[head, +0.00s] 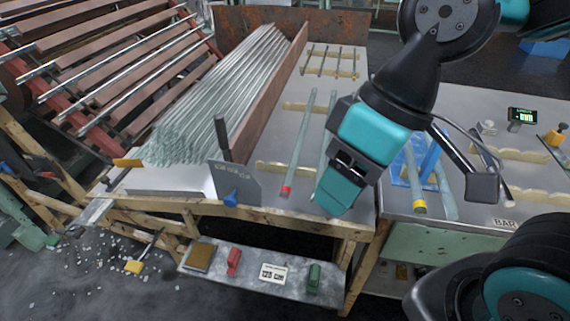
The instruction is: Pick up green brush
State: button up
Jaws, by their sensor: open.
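A small dark green block-shaped thing, which looks like the green brush (314,278), lies on the low shelf (215,279) under the front of the workbench. It is at the shelf's right end, beside the white "125 cm" card. My gripper (336,197) hangs over the right front part of the workbench, above and a little to the right of the green brush and well apart from it. The gripper is open, with nothing seen in it. Its fingers are seen at an angle and partly hidden by its own body.
The bench edge (290,218) overhangs the shelf, and a wooden leg (358,277) stands to its right. A red block (234,262), a brown pad (200,256) and the card (272,273) share the shelf. Glass tubes (303,140) lie on the bench. Shards litter the floor.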

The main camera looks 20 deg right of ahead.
aim_at(314, 278)
jog(key=u, duration=0.5)
jog(key=k, duration=1.05)
jog(key=z, duration=0.3)
jog(key=i, duration=0.55)
